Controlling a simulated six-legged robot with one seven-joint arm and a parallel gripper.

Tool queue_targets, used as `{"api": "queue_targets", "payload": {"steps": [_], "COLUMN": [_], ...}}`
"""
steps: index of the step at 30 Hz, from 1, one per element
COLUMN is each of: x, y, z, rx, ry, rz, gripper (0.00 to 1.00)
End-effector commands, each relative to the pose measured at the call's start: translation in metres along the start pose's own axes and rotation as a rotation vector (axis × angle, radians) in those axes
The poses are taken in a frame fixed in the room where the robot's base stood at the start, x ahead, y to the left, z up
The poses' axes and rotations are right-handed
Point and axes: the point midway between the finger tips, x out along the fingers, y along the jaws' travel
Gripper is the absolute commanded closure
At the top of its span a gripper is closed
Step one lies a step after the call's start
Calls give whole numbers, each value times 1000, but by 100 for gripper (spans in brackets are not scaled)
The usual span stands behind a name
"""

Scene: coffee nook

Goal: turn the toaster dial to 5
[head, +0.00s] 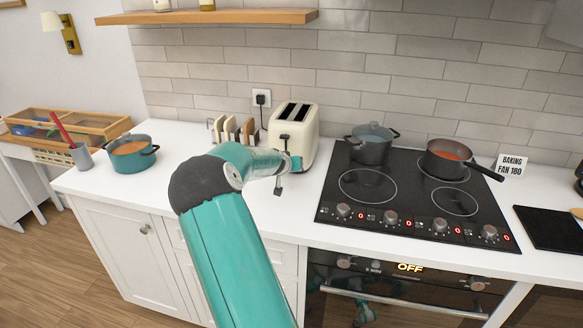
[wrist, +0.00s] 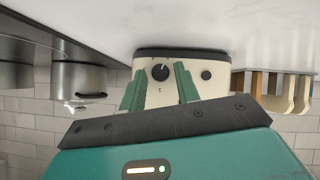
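The cream toaster (head: 306,128) stands on the white counter against the tiled wall, with two dark slots on top. In the wrist view, which is upside down, the toaster's front (wrist: 212,88) faces me. Its black dial (wrist: 160,72) has a light pointer mark; the numbers around it are too small to read. My gripper (wrist: 160,80) is open, with one green finger on each side of the dial. I cannot tell whether the fingers touch it. In the head view my gripper (head: 292,163) is at the toaster's front and hides the dial.
A toast rack (head: 232,130) stands left of the toaster, and a teal pot (head: 132,152) further left. The black hob (head: 400,190) with a grey pot (head: 371,146) and a frying pan (head: 445,158) lies to the right. The front counter is mostly clear.

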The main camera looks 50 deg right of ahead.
Motion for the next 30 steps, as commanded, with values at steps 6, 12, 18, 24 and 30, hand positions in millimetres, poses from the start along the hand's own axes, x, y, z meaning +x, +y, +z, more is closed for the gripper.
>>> {"api": "queue_targets", "payload": {"steps": [6,12,18,24,30], "x": [0,-5,-32,-69,-102], "y": [0,-1,-1,-2,-2], "z": [-1,-2,-2,-2,-2], "rx": [0,0,1,-1,-2], "ry": [2,4,5,4,4], "rz": [0,-2,-3,-3,-4], "gripper": [58,58,58,58,58]}}
